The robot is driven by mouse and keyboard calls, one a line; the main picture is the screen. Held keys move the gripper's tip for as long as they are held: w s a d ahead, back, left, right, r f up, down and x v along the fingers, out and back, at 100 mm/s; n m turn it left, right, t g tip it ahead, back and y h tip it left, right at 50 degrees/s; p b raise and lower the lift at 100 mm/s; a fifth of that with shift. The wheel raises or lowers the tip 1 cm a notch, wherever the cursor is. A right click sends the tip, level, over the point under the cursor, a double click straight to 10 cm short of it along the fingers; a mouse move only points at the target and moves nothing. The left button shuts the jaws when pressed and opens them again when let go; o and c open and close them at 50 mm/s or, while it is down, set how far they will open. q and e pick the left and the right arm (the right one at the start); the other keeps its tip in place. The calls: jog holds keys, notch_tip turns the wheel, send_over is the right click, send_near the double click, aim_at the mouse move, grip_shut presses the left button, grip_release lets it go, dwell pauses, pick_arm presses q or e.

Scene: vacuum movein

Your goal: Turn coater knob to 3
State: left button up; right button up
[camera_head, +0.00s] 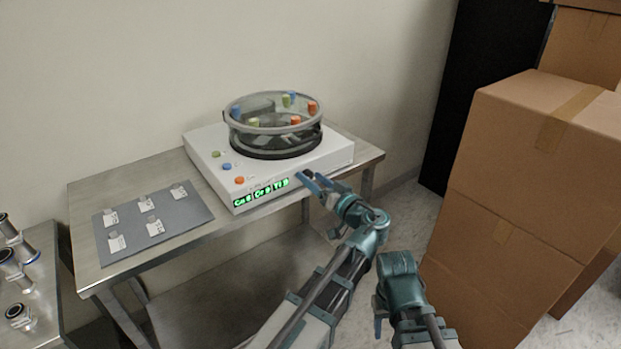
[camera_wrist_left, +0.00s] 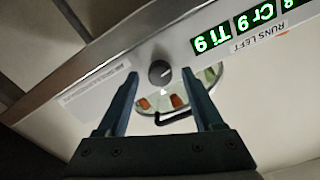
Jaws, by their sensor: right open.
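The coater (camera_head: 225,165) is a white box on the metal table, with a clear round chamber (camera_head: 275,128) on top. Its front shows green displays (camera_head: 260,191). The left wrist view shows a small dark round knob (camera_wrist_left: 159,73) on the coater's edge, beside the displays, which read Ti 9 and Cr 9. My left gripper (camera_head: 310,182) is at the coater's front right corner, open, with its fingers (camera_wrist_left: 159,88) either side of the knob; I cannot tell if they touch it. In the head view the knob cannot be made out. My right gripper (camera_head: 379,316) hangs low, away from the coater.
A grey mat (camera_head: 178,227) with several small labelled samples lies on the table's left. Coloured pegs stand in the chamber, and coloured buttons (camera_head: 239,180) sit on the coater. Cardboard boxes (camera_head: 500,190) stand at the right. Metal fittings (camera_head: 18,270) are at far left.

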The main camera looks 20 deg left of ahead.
pick_arm(q)
grip_shut()
dwell(0.3)
jog(key=m, duration=0.7)
jog(key=shift+m, duration=0.4)
jog(key=m, duration=0.4)
jog(key=shift+f+m, duration=0.1)
jog(key=shift+m, duration=2)
